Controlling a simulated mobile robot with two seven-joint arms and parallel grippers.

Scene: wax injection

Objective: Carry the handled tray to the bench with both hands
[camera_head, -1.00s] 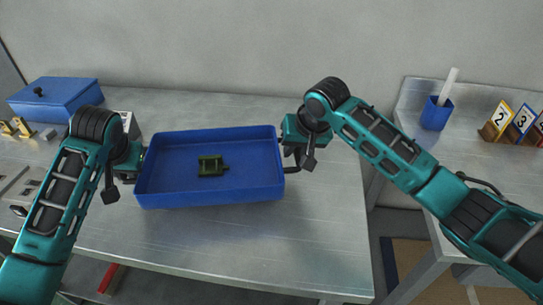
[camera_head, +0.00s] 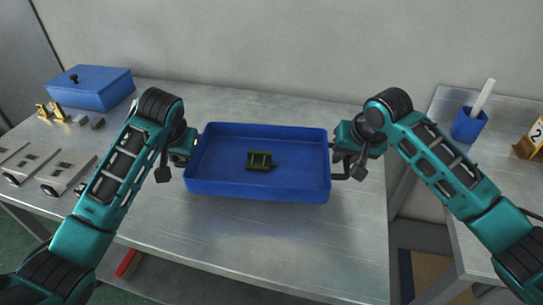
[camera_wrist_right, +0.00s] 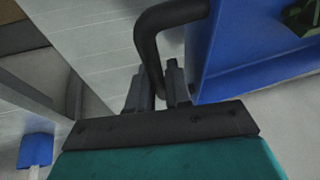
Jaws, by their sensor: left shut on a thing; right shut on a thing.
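The blue handled tray (camera_head: 258,190) is in the middle of the head view, over the metal bench (camera_head: 230,240). A small dark green part (camera_head: 261,161) lies inside it. My left gripper (camera_head: 193,148) is at the tray's left end; the handle there is mostly hidden by the gripper. My right gripper (camera_head: 342,160) is at the right end. In the right wrist view its fingers (camera_wrist_right: 158,88) are shut on the tray's black handle (camera_wrist_right: 150,40). The tray looks about level. I cannot tell whether its underside touches the bench.
A blue lidded box (camera_head: 90,88), brass pieces (camera_head: 50,111) and metal blocks (camera_head: 55,172) are on the bench's left side. A second table at the right holds a blue cup (camera_head: 469,124) and a number card (camera_head: 536,134). A gap separates the tables. The bench front is clear.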

